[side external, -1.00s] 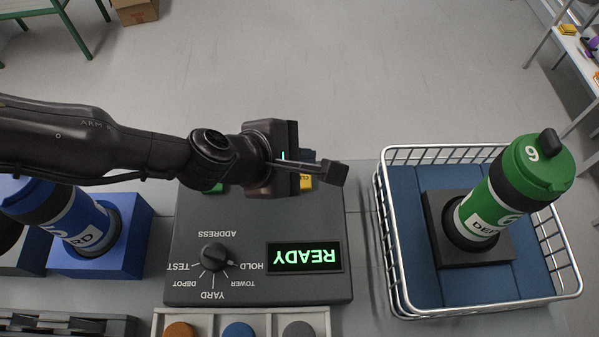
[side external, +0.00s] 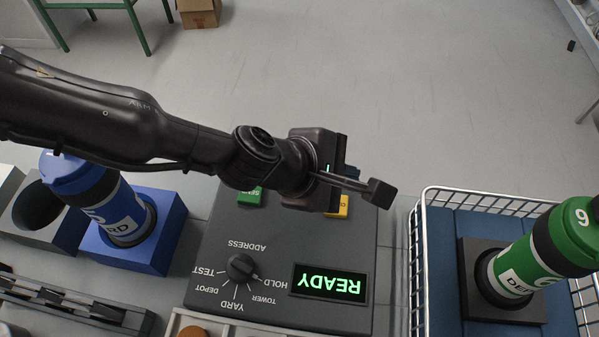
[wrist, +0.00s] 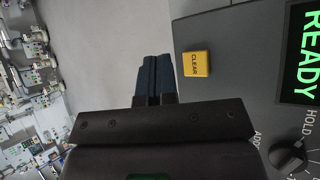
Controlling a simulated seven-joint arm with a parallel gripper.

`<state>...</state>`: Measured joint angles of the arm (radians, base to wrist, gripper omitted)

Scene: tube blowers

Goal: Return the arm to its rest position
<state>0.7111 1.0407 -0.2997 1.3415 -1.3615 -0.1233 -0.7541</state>
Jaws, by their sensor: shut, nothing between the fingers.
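My gripper (side external: 376,192) is above the far edge of the dark control panel (side external: 215,290) in the side view. In the wrist view its two dark fingers (wrist: 154,78) lie side by side, shut and empty. The panel's display (side external: 328,284) reads READY in green. Its dial (side external: 240,267) is ringed by labels such as HOLD, TEST and YARD. A yellow CLEAR button (wrist: 195,64) shows beside the fingers in the wrist view. A green button (side external: 251,196) is partly covered by my arm in the side view.
A blue canister (side external: 108,205) tilts in a blue block (side external: 165,230) at left. A green canister (side external: 540,255) tilts in a black block inside a wire basket (side external: 425,260) at right. A dark rack (side external: 75,305) lies at front left.

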